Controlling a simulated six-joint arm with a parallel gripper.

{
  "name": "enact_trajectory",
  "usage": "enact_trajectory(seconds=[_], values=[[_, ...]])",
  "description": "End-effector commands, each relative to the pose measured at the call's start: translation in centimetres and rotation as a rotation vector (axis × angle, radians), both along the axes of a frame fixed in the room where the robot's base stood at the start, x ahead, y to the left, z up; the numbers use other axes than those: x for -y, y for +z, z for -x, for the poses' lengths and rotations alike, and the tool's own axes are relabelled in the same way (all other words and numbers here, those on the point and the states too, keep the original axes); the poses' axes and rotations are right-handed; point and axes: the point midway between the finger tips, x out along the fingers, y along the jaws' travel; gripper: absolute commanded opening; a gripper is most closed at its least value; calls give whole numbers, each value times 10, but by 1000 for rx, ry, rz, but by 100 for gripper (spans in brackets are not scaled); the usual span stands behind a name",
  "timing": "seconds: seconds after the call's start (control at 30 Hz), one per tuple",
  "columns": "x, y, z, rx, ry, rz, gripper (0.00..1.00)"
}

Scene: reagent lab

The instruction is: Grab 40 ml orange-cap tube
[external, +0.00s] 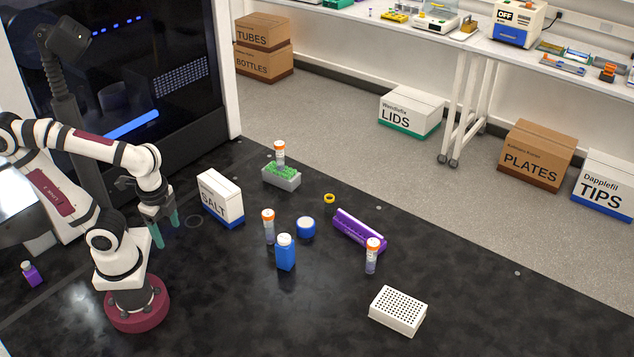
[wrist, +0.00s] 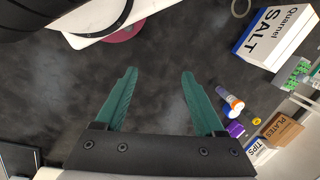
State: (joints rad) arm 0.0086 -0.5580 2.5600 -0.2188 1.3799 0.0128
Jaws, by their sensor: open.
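Three orange-cap tubes show in the external view. One tube (external: 268,228) stands upright behind the blue bottle, another tube (external: 372,258) stands at the right by the purple rack, and a third tube (external: 279,154) is upright at the green-topped rack. Their volume marks are too small to read. My gripper (external: 166,233) is open and empty, left of all three, with its green fingers pointing down. In the wrist view my gripper (wrist: 159,73) has its fingers spread over bare dark bench, and an orange cap (wrist: 237,104) shows small at the right.
A salt box (external: 221,198) stands between my gripper and the tubes. A blue bottle (external: 285,253), blue tape roll (external: 306,227), purple rack (external: 358,231), green-topped rack (external: 282,177) and white perforated block (external: 398,311) stand around. The front middle of the bench is clear.

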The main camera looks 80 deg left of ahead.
Motion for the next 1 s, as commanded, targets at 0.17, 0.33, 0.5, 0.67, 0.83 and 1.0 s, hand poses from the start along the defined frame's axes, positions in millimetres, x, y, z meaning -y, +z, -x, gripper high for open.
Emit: enact_trajectory(seconds=[0.17, 0.33, 0.5, 0.67, 0.83, 1.0], values=[[-21, -18, -49, 117, 73, -19, 71], [-84, -61, -155, 443, 108, -47, 71], [-127, -96, -223, 805, 91, 47, 71], [-152, -106, -239, 1160, 208, 213, 71], [-171, -134, -213, 1300, 428, 309, 71], [-170, -163, -206, 1249, 487, 314, 71]])
